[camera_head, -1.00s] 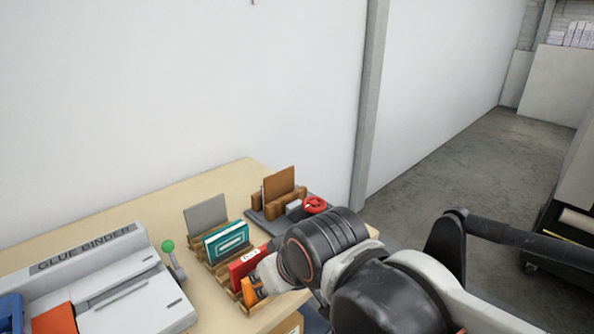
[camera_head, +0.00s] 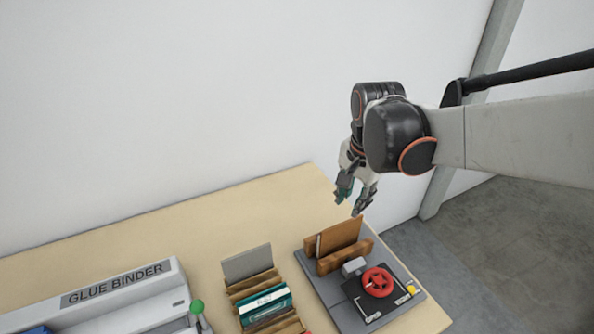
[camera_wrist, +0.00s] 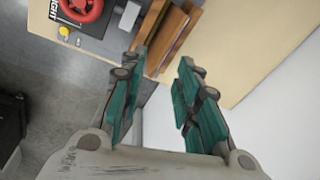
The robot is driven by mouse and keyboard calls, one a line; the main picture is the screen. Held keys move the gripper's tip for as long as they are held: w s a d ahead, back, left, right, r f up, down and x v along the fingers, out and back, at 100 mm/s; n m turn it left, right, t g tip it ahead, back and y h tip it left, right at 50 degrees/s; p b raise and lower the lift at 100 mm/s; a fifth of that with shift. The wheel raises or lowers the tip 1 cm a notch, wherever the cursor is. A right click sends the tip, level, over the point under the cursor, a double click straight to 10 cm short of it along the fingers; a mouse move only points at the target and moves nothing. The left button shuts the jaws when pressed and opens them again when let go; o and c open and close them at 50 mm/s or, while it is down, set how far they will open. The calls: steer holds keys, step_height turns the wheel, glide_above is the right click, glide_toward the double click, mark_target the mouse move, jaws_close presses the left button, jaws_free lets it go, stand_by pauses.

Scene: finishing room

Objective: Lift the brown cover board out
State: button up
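The brown cover board (camera_head: 342,233) stands upright between the wooden jaws (camera_head: 346,257) of a grey press-like fixture (camera_head: 318,287). It also shows in the wrist view (camera_wrist: 174,42), just beyond my fingers. My gripper (camera_head: 352,202) is above and slightly behind the board's right end, pointing down. The wrist view shows its two teal-padded fingers (camera_wrist: 162,72) spread apart with nothing held between them. The board seems to lie ahead of the fingertips, apart from them. The board's lower part is hidden by the front jaw.
A red handwheel (camera_head: 377,282) and a yellow button (camera_head: 411,289) are on the fixture's front. To the left, a wooden rack (camera_head: 247,285) holds a grey board (camera_head: 247,262) and a teal book (camera_head: 265,305). A glue binder (camera_head: 120,295) is further left. The white wall stands close behind the table.

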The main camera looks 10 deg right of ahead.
mark_target(343, 223)
steer(key=w+f+m, duration=0.1)
steer(key=f, duration=0.3)
steer(key=w+f+m+g+b, duration=0.1)
steer(key=f, duration=0.4)
steer(key=f+m+b, duration=0.1)
steer(key=f, duration=0.4)
steer(key=shift+w+a, duration=0.1)
steer(key=shift+w, duration=0.3)
steer(key=shift+r, duration=0.1)
jaws_close()
